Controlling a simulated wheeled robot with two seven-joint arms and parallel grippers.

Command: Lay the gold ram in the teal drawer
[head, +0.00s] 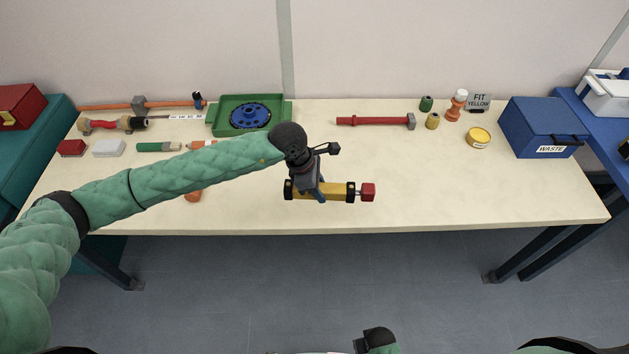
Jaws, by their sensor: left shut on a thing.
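The gold ram (335,191) is a yellow cylinder with black bands and a red block at its right end. My left gripper (317,191) is shut around its middle and holds it roughly level, over the front part of the table as seen from the head. A teal cabinet (35,156) stands at the far left; an open drawer cannot be made out on it. A teal part (105,254) also shows below the table's left end. My right gripper's fingers are not seen; only parts of that arm show at the bottom edge.
A red box (20,107) sits on the cabinet.

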